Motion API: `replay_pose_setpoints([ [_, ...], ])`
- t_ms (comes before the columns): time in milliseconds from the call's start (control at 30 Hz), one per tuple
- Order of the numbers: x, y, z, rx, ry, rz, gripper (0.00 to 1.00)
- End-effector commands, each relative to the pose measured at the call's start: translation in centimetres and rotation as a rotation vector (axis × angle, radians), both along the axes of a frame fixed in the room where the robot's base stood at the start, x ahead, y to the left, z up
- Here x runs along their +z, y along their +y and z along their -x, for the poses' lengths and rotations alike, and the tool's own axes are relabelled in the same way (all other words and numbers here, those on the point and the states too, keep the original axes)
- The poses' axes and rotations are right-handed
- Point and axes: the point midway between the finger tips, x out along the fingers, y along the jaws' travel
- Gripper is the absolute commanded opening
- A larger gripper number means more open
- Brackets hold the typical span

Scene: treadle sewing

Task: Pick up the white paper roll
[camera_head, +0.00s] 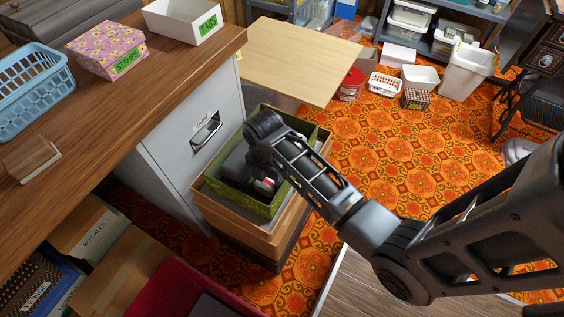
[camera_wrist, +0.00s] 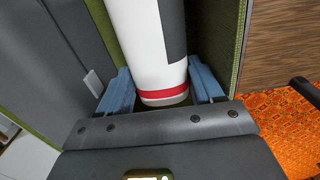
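The white paper roll (camera_wrist: 158,45) fills the middle of the wrist view. It has a red band near its close end and a dark patch along its right side. My gripper (camera_wrist: 160,82) has its two blue fingers on either side of the roll, very close to its sides. Whether they press on it cannot be told. In the head view, my gripper reaches down into a green bin (camera_head: 216,193), and my arm hides most of the roll. A small white and red part of the roll (camera_head: 266,185) shows beside my wrist.
The green bin sits on a stack of wooden boxes (camera_head: 238,232) against a white drawer cabinet (camera_head: 182,152). Dark grey items lie in the bin beside the roll. A wooden counter (camera_head: 130,108) is on the left, a pale table (camera_head: 300,55) behind. The orange carpet (camera_head: 390,150) is mostly clear.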

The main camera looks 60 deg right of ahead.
Motion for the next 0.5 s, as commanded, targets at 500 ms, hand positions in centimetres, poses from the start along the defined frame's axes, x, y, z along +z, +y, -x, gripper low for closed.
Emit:
replay_pose_setpoints([
  [500, 0.24, -0.02, -0.04, 0.0, -0.001, 0.001, 0.28],
])
